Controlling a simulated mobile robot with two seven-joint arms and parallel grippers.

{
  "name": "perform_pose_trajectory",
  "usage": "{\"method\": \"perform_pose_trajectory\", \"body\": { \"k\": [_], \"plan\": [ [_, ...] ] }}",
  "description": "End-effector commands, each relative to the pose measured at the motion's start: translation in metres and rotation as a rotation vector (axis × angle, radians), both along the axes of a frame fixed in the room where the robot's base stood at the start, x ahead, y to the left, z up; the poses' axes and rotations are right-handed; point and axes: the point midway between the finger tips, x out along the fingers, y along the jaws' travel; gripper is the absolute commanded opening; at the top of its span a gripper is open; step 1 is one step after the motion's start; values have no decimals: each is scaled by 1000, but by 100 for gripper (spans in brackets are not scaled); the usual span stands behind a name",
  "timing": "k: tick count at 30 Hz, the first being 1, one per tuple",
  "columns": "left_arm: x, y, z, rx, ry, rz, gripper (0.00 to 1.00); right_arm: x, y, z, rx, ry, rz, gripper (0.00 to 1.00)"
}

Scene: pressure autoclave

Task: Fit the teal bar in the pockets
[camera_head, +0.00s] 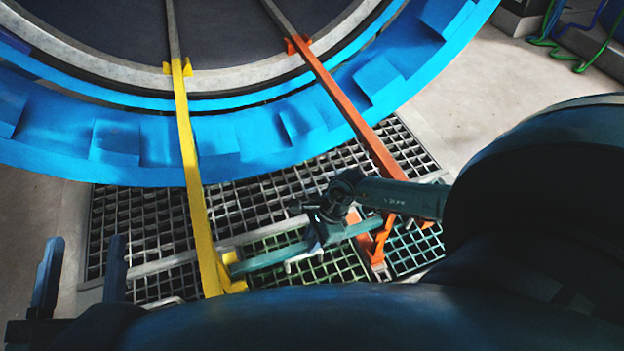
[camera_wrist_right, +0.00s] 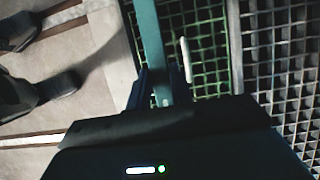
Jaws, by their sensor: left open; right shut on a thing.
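The teal bar (camera_head: 275,257) lies across the lower ends of a yellow rail (camera_head: 194,200) and an orange rail (camera_head: 345,103). Its left end is at the yellow pocket (camera_head: 233,284) and its right part is by the orange pocket (camera_head: 377,250). I cannot tell whether either end is seated. My right gripper (camera_head: 322,232) is shut on the bar between the rails. In the right wrist view the bar (camera_wrist_right: 149,40) runs up from between the fingers (camera_wrist_right: 161,85). My left gripper (camera_head: 82,245) is open and empty at the lower left, apart from the bar.
A large blue ring (camera_head: 237,140) fills the upper left, with both rails running over it. Metal floor grating (camera_head: 130,222) lies beneath. Green and purple cables (camera_head: 575,50) are at the upper right. Dark shoe-like shapes (camera_wrist_right: 45,88) stand left in the wrist view.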

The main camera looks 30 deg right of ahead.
Motion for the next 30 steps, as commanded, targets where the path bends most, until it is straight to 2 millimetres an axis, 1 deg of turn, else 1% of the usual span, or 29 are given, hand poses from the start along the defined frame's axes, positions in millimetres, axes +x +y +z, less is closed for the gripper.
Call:
{"method": "perform_pose_trajectory", "body": {
  "k": [30],
  "plan": [
    [0, 0, -22, 5, 0, -3, 52, 1, 0, -24, 1, -3, 0, 0]
  ]
}}
